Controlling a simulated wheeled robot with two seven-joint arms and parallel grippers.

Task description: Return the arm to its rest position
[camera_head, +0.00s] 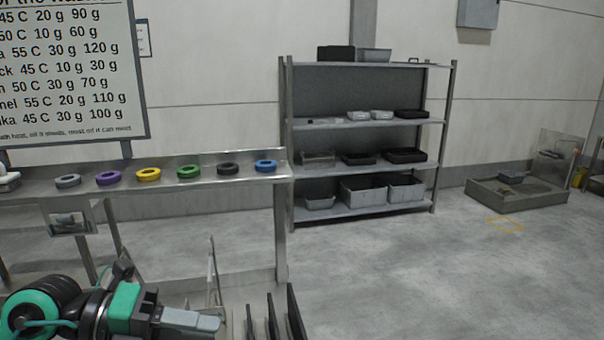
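My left arm comes in at the bottom left corner, with black and green joints. Its gripper (205,322) points right, low in the picture in front of the steel bench. I see its grey fingers nearly side-on, so the gap between them cannot be judged. No object shows at the fingertips. My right arm and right gripper are out of view.
A steel bench (225,162) at left carries several coloured rings, among them a yellow ring (149,174) and a blue ring (266,166). Dark upright slats (272,318) stand right of my gripper. A shelf rack (366,121) holds bins behind.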

